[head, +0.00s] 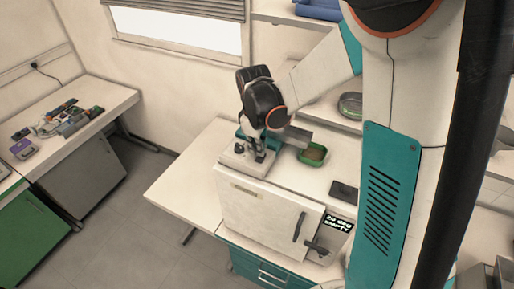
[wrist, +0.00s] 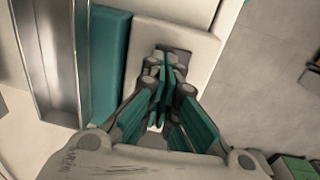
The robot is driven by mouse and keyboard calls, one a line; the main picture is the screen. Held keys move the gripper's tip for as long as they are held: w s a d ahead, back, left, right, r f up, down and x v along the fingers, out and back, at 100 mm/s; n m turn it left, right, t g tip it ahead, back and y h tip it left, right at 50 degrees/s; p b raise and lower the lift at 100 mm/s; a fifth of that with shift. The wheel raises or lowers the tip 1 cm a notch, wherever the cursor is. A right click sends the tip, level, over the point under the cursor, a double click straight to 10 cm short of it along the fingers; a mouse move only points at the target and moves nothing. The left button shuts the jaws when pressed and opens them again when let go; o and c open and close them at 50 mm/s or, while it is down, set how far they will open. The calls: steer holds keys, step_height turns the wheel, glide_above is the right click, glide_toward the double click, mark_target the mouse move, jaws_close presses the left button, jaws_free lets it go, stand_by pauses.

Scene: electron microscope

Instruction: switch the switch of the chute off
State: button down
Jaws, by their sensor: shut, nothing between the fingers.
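The chute (head: 296,136) is a grey metal channel on a pale base (head: 234,158) on top of the white cabinet. In the wrist view its metal trough (wrist: 48,50) and a teal side (wrist: 108,60) show left of the gripper. My gripper (head: 259,155) points down over the pale base, beside the chute. In the wrist view my gripper (wrist: 166,66) has its fingers together and empty, over a dark grey patch (wrist: 183,52) on the base. That patch may be the switch; the fingers cover most of it, so its position cannot be told.
A green tray (head: 303,160) with brown contents sits right of the chute. A dark box (head: 343,192) lies on the white cabinet (head: 255,214), which has a dark door handle (head: 299,227). A left-hand bench (head: 105,91) holds small devices. Open table space lies left of the cabinet.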

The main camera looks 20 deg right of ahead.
steer(key=shift+d+f, duration=0.1)
steer(key=shift+f, duration=0.25)
steer(key=shift+r, duration=0.15)
steer(key=shift+s, duration=0.15)
steer(key=shift+s+a+r, duration=0.1)
steer(key=shift+s+a, duration=0.35)
steer(key=shift+a, duration=0.2)
steer(key=shift+w, duration=0.1)
steer(key=shift+r, duration=0.2)
step_height(320, 180, up, 14)
steer(key=s+a, duration=0.1)
steer(key=shift+f, duration=0.25)
